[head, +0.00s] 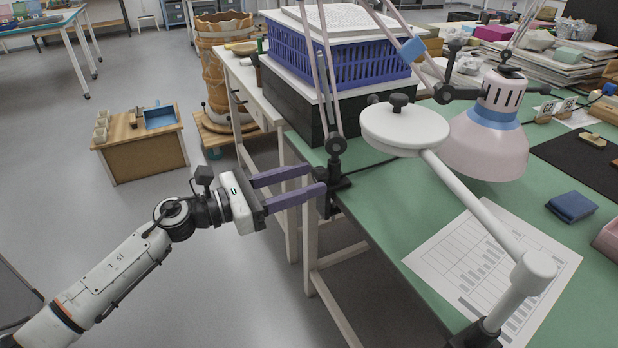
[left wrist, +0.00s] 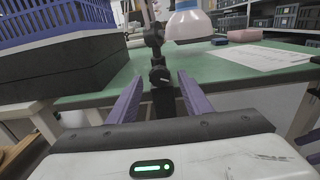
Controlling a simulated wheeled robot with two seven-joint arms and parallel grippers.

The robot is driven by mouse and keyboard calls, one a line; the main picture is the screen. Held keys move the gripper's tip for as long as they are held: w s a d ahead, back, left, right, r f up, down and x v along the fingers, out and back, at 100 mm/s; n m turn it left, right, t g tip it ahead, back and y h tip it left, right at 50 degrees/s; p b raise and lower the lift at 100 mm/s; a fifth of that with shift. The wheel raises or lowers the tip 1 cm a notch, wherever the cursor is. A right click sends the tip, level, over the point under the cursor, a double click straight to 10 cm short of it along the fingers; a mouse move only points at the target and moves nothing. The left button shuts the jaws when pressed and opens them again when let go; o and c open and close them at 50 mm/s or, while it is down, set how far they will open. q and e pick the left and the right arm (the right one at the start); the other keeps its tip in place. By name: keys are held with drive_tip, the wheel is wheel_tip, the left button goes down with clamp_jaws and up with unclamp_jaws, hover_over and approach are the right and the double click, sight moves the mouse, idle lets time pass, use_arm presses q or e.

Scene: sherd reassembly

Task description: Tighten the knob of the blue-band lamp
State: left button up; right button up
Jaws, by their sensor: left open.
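The blue-band lamp has a pale pink shade (head: 487,145) with a blue band round its upper part, over the green table. Its jointed arm runs back to a black clamp (head: 338,183) at the table's left edge. The clamp's dark knob (left wrist: 160,76) shows in the left wrist view, ahead and between the finger lines. In the head view it is partly hidden by the fingertips. My left gripper (head: 316,178) is open, with purple fingers pointing at the clamp from the left; whether they touch the knob I cannot tell.
A white round-headed lamp (head: 405,128) stands on the green table (head: 390,215), near a printed sheet (head: 490,268) and a dark blue block (head: 571,207). A blue basket (head: 340,58) sits on a black box behind the clamp.

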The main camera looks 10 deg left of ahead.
use_arm(q)
drive_tip(key=shift+x, duration=0.8)
use_arm(e)
drive_tip(key=shift+f, duration=0.15)
use_arm(q)
drive_tip(key=c, duration=1.1)
drive_tip(key=shift+o, duration=0.2)
drive_tip(key=shift+f+m+b, duration=0.25)
drive_tip(key=shift+m+b, duration=0.15)
drive_tip(key=shift+b, duration=0.5)
drive_tip(key=shift+m+b, duration=0.4)
drive_tip(key=shift+b, duration=0.2)
drive_tip(key=shift+r+m+b, duration=0.2)
drive_tip(key=shift+m+b, duration=0.3)
drive_tip(key=shift+m, duration=0.1)
use_arm(e)
drive_tip(key=shift+w+a+f+g+y, duration=0.15)
drive_tip(key=shift+w+a+f, duration=0.15)
drive_tip(key=shift+f, duration=0.15)
drive_tip(key=shift+w+a+f+g+y, duration=0.15)
drive_tip(key=shift+a+f, duration=0.15)
drive_tip(key=shift+f, duration=0.15)
use_arm(q)
drive_tip(key=o, duration=1.1)
drive_tip(key=shift+c, duration=0.2)
